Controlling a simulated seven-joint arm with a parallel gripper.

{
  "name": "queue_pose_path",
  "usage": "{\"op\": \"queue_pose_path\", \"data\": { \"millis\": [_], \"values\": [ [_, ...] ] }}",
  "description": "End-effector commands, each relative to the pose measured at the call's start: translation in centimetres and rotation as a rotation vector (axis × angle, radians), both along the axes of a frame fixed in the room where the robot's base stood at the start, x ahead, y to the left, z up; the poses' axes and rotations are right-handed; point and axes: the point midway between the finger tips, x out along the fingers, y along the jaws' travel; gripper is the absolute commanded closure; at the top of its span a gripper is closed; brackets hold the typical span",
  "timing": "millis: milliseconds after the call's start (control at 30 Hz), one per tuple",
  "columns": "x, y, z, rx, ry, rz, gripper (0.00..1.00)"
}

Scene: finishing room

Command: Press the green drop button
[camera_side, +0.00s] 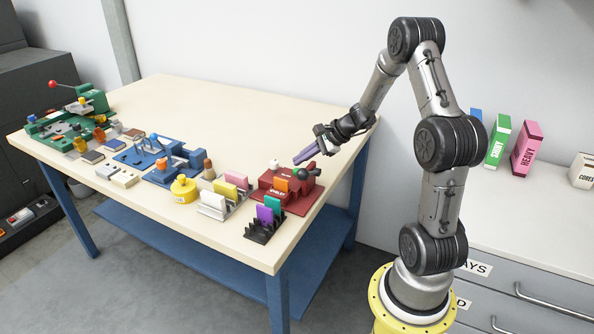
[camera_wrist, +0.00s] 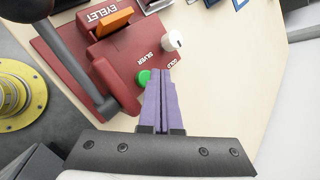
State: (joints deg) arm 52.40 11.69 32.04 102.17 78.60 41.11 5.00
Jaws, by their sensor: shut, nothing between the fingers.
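The green button (camera_wrist: 143,77) is a small round cap on the red eyelet machine (camera_wrist: 131,50), beside the word SILVER. My gripper (camera_wrist: 162,72) has purple fingers, pressed together and empty. In the wrist view the fingertips are just right of the green button and partly cover its right edge; I cannot tell if they touch it. In the side view my gripper (camera_side: 297,161) points down-left over the back of the red machine (camera_side: 268,192), with the tips seemingly a little above it.
A white knob (camera_wrist: 172,40) by the word GOLD and an orange block (camera_wrist: 113,21) are on the machine. A dark lever (camera_wrist: 77,57) runs along its left side. In the side view, a black rack (camera_side: 264,232) and a yellow round container (camera_side: 184,190) stand nearby. The table behind is clear.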

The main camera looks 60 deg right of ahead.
Motion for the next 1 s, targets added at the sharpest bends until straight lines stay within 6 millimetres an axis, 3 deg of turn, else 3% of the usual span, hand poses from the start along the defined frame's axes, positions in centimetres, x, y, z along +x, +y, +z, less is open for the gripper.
{"op": "queue_pose_path", "data": {
  "millis": [1000],
  "values": [
    [-0.05, 0.03, -0.98, 0.001, 0.002, 0.000, 1.00]
  ]
}}
